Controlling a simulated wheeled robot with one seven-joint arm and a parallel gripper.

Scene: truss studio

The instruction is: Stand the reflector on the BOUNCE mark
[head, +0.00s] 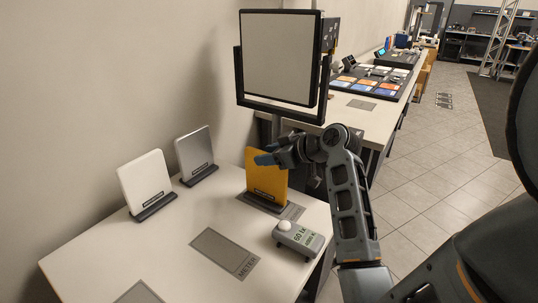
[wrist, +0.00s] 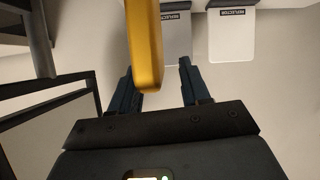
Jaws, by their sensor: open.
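The gold reflector (head: 267,175) stands upright on its dark base at the right back of the near table. A grey mark (head: 293,211) shows at its base; I cannot read its label, and the panel and base hide part of it. My gripper (head: 264,160) is open at the reflector's upper edge. In the wrist view the gold panel (wrist: 145,40) lies between the fingertips (wrist: 156,72), closer to the left finger; contact is not visible. A white reflector (head: 146,181) and a silver reflector (head: 196,152) stand to the left.
A light meter (head: 298,238) sits at the table's right edge. The METER mark (head: 222,250) is bare, and another mark (head: 138,293) shows at the front. A framed panel (head: 279,58) rises behind my gripper. The table's middle is clear.

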